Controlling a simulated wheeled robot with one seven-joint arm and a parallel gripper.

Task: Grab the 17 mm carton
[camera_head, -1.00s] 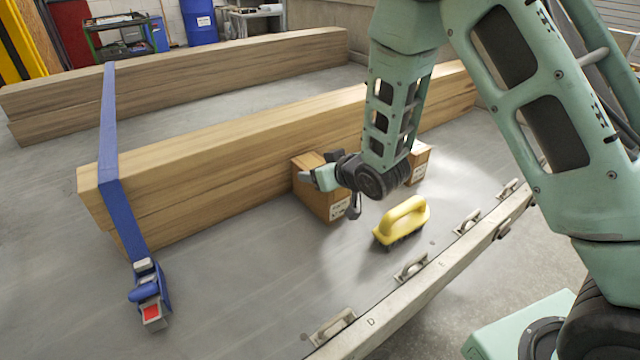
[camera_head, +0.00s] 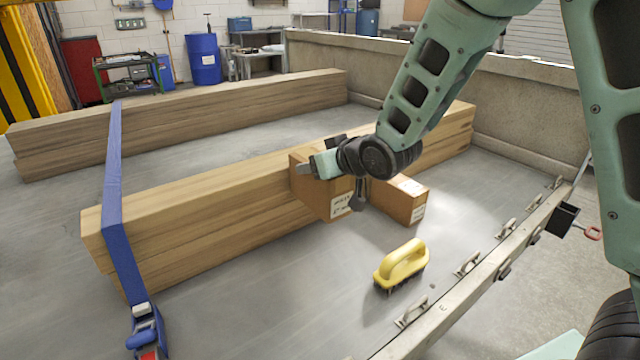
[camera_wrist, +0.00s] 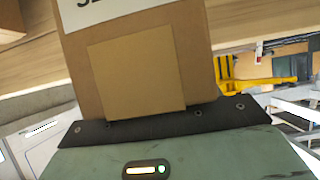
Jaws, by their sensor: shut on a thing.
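My gripper (camera_head: 313,165) is shut on a brown cardboard carton (camera_head: 325,204) with a white label on its front. The carton is held beside the near timber stack, its top about level with the timber's top edge, and it seems raised off the grey bed. In the wrist view this carton (camera_wrist: 138,68) fills the middle, close against my gripper, with its label cut off at the top. A second brown carton (camera_head: 396,200) with a white label stands on the bed just to the right. I cannot read a size on either label.
A yellow-handled brush (camera_head: 402,264) lies on the bed in front of the cartons. A near timber stack (camera_head: 200,215) runs behind them, bound by a blue strap (camera_head: 113,185). A low side rail with latches (camera_head: 470,285) borders the right. Bed to the front left is clear.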

